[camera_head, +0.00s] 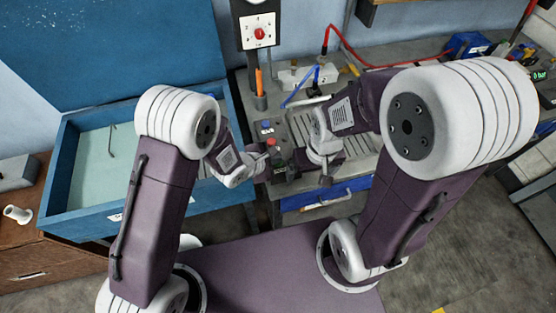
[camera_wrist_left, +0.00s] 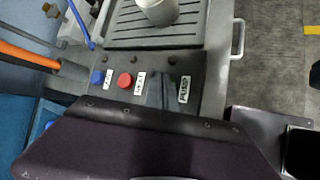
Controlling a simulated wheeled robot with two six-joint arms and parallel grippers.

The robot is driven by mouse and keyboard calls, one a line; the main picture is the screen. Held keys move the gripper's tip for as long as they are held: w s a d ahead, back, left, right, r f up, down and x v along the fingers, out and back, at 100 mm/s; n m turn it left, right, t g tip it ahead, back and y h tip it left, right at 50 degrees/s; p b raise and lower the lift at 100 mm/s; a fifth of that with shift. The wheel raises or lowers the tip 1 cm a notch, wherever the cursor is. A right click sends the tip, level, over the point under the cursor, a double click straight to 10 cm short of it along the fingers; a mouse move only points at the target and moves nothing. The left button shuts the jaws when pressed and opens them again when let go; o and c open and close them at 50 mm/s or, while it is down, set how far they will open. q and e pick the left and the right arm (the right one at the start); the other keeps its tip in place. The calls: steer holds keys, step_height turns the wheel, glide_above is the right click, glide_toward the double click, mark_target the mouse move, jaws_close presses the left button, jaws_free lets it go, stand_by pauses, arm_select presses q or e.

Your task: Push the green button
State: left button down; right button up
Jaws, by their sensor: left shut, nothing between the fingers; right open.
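A control panel (camera_head: 266,130) stands in front of me, with a blue button (camera_wrist_left: 97,77) and a red button (camera_wrist_left: 124,80) in a row. I cannot clearly make out the green button; the spot beside the red button's label is covered by dark fingers in the left wrist view. My left gripper (camera_head: 266,163) is shut and empty, its tips over the panel past the red button. It also shows in the left wrist view (camera_wrist_left: 162,90). Whether it touches the panel I cannot tell. My right gripper (camera_head: 311,170) is open, to the right of the panel.
A "PUMP" label (camera_wrist_left: 184,90) sits on the panel. A ribbed metal tray (camera_wrist_left: 158,28) lies behind it. A blue open box (camera_head: 75,218) is at the left. An orange-handled tool stands in a dark holder (camera_head: 260,101); blue and red hoses run behind.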

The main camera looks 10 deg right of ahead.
stand_by(0.3)
arm_select(q)
steer(key=shift+r+p, duration=0.75)
steer(key=shift+p, duration=0.2)
step_height(320, 180, up, 6)
steer(key=p, duration=0.6)
